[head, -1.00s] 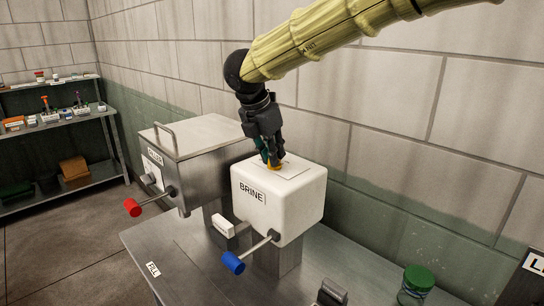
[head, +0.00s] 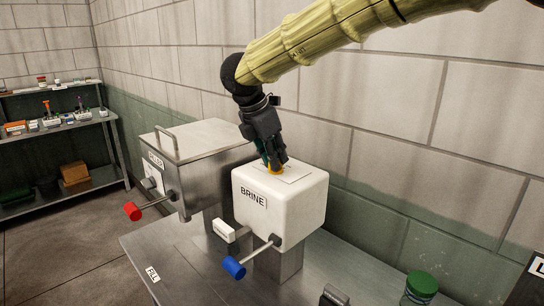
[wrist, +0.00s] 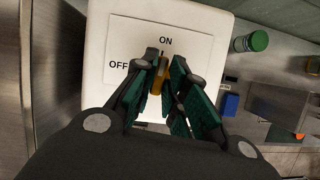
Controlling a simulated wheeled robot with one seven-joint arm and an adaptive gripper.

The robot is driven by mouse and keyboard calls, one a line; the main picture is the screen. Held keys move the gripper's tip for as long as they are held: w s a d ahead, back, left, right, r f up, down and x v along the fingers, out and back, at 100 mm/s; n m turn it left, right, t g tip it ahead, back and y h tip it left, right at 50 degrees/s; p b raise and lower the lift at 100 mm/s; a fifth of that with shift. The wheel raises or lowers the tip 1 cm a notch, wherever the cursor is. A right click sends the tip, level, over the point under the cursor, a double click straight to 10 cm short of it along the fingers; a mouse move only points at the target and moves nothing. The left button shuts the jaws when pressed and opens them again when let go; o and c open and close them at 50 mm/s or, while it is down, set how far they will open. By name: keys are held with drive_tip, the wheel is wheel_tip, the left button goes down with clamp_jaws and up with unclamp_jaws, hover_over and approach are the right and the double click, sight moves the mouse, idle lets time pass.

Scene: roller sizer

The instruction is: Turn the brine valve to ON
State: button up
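The brine box (head: 300,205) is white, with a BRINE label on its front, and stands on the metal bench. On its top is a white plate with ON and OFF printed on it (wrist: 130,35). The yellow valve handle (wrist: 160,76) stands on this plate; in the wrist view its far end points up toward ON, with OFF to its left. My gripper (head: 274,168) reaches down from above. Its dark green-padded fingers are on both sides of the handle and look closed on it (wrist: 164,70). The fingers hide part of the handle and its base.
A steel box (head: 200,145) with a red-ended lever (head: 132,211) stands left of the brine box. A blue-ended lever (head: 234,268) sticks out of the brine box's front. A green-lidded jar (head: 421,286) stands at right. The block wall is close behind.

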drive_tip(key=shift+o, duration=1.3)
drive_tip(key=shift+w+d+f, duration=0.15)
drive_tip(key=shift+d, duration=0.05)
drive_tip(key=shift+a, duration=0.25)
drive_tip(key=shift+a+r, duration=0.15)
drive_tip(key=shift+r, duration=0.65)
drive_tip(key=v, duration=1)
drive_tip(key=shift+s+r, duration=0.2)
drive_tip(key=shift+s, duration=0.1)
